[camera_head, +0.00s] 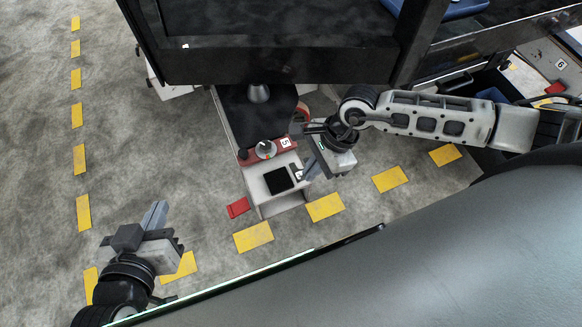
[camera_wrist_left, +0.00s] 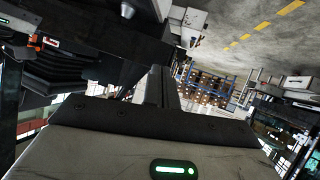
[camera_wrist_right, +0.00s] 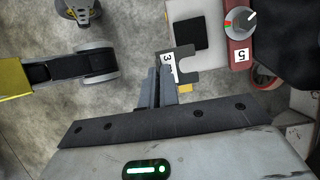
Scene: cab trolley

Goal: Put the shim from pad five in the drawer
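A thin grey slotted shim (camera_wrist_right: 187,62) sits at the fingertips of my right gripper (camera_wrist_right: 160,72), by a white label marked 3. The fingers are nearly together and appear closed on its edge. In the head view the right gripper (camera_head: 309,172) is beside the right edge of a pale box top with a black square pad (camera_head: 278,181). A red strip marked 5 (camera_head: 285,142) lies just behind, with a round dial (camera_head: 265,149) on it. My left gripper (camera_head: 155,214) is shut and empty over the floor at lower left. I cannot make out an open drawer.
A large dark cab frame (camera_head: 280,45) spans the top. A red block (camera_head: 238,207) is beside the pale box at its left. Yellow floor dashes (camera_head: 253,237) run along the front and left.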

